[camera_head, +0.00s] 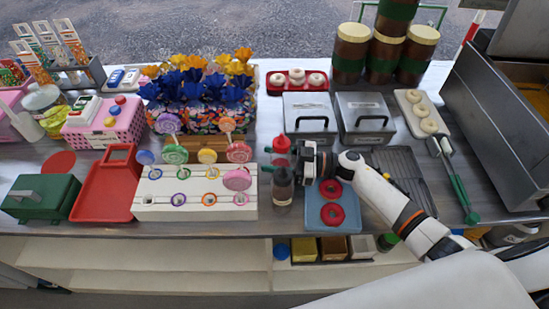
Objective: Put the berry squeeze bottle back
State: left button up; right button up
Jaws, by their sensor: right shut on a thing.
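The berry squeeze bottle (281,146), with a red cap and red upper part, is near the middle of the counter. My right gripper (281,161) reaches in from the right and is shut on it. The jaws hide part of its body, and I cannot tell whether its base touches the counter. A dark-topped squeeze bottle (283,188) shows just in front of it, between the lollipop stand and the blue tray. My left gripper is not in view.
A white lollipop stand (195,206) is to the left. A blue tray (334,217) with two red rings lies to the right. Two grey lidded boxes (311,116) stand behind. A wire rack (400,175) lies beyond my right forearm. Open shelves (150,266) run below the counter.

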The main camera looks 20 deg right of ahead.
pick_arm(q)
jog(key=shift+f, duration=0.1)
pick_arm(e)
jog(key=shift+f, duration=0.1)
jog(key=o, duration=0.7)
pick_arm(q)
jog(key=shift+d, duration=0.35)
pick_arm(e)
jog(key=shift+r, duration=0.25)
jog(key=b+v, duration=0.1)
jog(key=v, duration=0.5)
jog(key=shift+s+d+f+b, duration=0.15)
jog(key=shift+d+f+b, duration=0.1)
jog(key=shift+b, duration=0.1)
jog(key=shift+s+d+r, duration=0.1)
jog(key=shift+s+d, duration=0.1)
jog(key=shift+d, duration=0.25)
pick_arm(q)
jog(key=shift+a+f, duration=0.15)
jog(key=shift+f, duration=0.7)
